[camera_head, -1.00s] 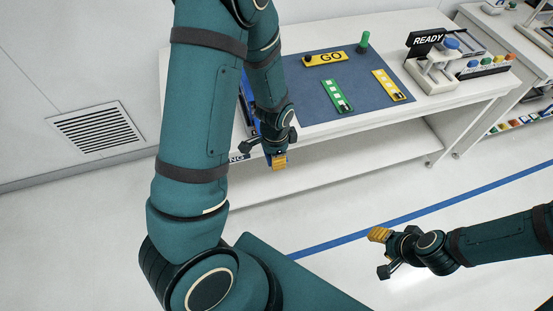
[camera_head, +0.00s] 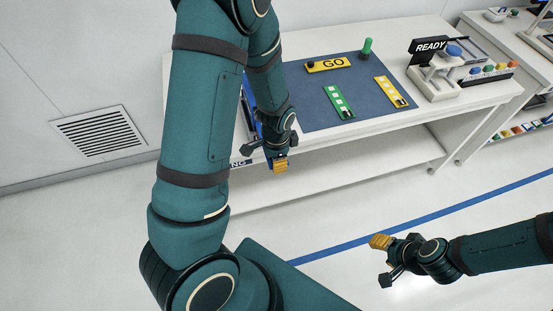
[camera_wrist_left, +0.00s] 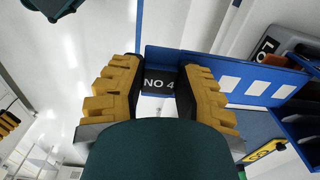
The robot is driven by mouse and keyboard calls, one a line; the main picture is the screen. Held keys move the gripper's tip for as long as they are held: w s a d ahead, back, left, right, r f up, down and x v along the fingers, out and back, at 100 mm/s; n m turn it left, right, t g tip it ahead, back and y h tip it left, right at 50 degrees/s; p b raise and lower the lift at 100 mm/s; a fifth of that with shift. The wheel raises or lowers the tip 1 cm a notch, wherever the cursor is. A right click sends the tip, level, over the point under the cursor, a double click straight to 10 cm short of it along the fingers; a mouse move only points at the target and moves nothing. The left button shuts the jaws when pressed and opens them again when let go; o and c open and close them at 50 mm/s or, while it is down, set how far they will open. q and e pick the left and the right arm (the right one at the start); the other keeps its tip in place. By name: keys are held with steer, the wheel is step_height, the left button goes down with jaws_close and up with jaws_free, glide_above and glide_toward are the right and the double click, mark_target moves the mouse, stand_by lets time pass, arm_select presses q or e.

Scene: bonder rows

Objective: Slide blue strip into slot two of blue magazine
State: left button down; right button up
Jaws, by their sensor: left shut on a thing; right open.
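The blue strip (camera_wrist_left: 250,82) shows in the left wrist view, with a row of white squares and a dark end marked "NO 4" (camera_wrist_left: 159,82). My left gripper (camera_wrist_left: 160,95) is shut on that end. In the head view my left gripper (camera_head: 264,158) is at the table's front left edge, and the strip cannot be made out. Blue parts that look like the magazine (camera_head: 247,110) show beside my left arm, mostly hidden by it. Dark slots (camera_wrist_left: 305,128) show at the right of the left wrist view. Which slot is which cannot be told. My right gripper (camera_head: 381,260) is open and empty over the floor.
A blue-grey mat (camera_head: 310,95) on the white table (camera_head: 410,125) bears a green strip (camera_head: 339,102), a yellow strip (camera_head: 391,92), a yellow GO plate (camera_head: 328,64) and a green peg (camera_head: 367,48). A READY station (camera_head: 432,75) stands at the right.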

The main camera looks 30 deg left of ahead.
arm_select(q)
steer(key=shift+w+a+b, duration=0.25)
steer(key=shift+w+a, duration=1.1)
steer(key=shift+a, duration=0.25)
steer(key=shift+w+a+b, duration=0.25)
steer(key=shift+w+a, duration=1.05)
steer(key=shift+a, duration=0.25)
steer(key=shift+w+a, duration=0.1)
steer(key=shift+w, duration=0.05)
steer(key=shift+w+a, duration=0.65)
steer(key=shift+a, duration=0.1)
steer(key=c, duration=0.6)
jaws_free()
steer(key=shift+c, duration=0.2)
steer(key=shift+r, duration=0.15)
step_height(320, 180, up, 12)
